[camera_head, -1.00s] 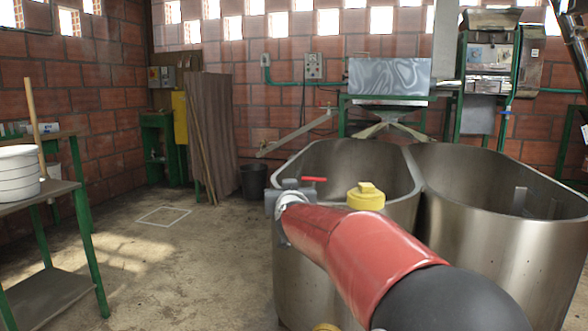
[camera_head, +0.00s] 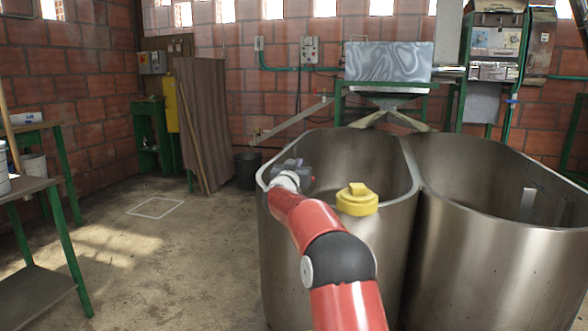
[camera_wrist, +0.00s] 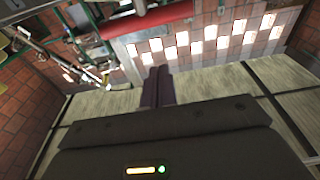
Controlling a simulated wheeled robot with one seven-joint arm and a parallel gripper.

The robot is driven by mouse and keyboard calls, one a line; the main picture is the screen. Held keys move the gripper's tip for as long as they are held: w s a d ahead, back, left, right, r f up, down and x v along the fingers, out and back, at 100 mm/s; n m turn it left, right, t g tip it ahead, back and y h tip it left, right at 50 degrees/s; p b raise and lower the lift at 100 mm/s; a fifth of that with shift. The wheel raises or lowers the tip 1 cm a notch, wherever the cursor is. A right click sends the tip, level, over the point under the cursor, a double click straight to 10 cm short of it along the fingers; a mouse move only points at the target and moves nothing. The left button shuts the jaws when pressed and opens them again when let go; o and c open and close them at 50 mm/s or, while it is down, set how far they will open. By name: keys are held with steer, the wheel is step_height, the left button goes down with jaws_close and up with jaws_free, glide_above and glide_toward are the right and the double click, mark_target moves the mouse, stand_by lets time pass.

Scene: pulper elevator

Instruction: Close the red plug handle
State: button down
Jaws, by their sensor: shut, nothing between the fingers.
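A red bar (camera_wrist: 150,18), which looks like the red plug handle, crosses the top of the wrist view beyond my fingertips. I cannot tell its exact distance or whether it touches them. In the head view the handle cannot be made out; my gripper and arm cover that area. My gripper (camera_head: 300,170) is at the left rim of the left steel tank (camera_head: 335,260). In the wrist view my gripper (camera_wrist: 157,88) has its two dark fingers together, with nothing between them.
A green-legged table (camera_head: 30,290) stands at the left. The floor (camera_head: 160,260) between is mostly clear.

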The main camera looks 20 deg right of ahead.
steer(key=shift+w+d+f+b, duration=0.15)
steer(key=shift+w+f+b, duration=0.1)
steer(key=shift+f, duration=0.7)
steer(key=shift+w+d+f+b, duration=0.15)
steer(key=shift+w+f, duration=0.1)
steer(key=shift+f, duration=0.65)
step_height(320, 180, down, 4)
steer(key=shift+r+b, duration=0.15)
steer(key=shift+b, duration=0.65)
